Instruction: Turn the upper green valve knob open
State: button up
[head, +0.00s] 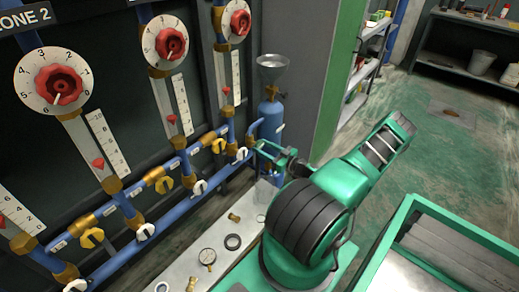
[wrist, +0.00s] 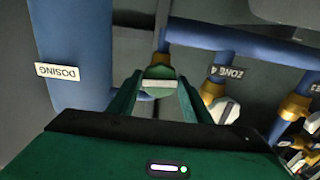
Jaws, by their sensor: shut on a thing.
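The green valve knob (wrist: 158,82) shows in the wrist view, round with a pale bar across its face, on a fitting below a blue pipe. My gripper (wrist: 158,98) is shut on it, with one green finger on each side. In the head view my gripper (head: 262,146) reaches the right end of the upper blue pipe, beside the blue cylinder. The knob is mostly hidden there by the fingers, and I cannot tell how far it is turned.
A blue cylinder (head: 270,122) with a grey funnel (head: 272,66) stands just behind my gripper. White-handled valves (head: 200,187) and yellow-handled valves (head: 163,184) line the pipes. A dosing label (wrist: 57,72) is on a wide blue body. A green-rimmed cart (head: 440,212) stands at right.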

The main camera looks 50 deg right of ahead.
jog(key=shift+s+a+f, duration=0.15)
jog(key=shift+s+f, duration=0.05)
jog(key=n, duration=0.4)
dwell(0.4)
jog(key=shift+n, duration=2.3)
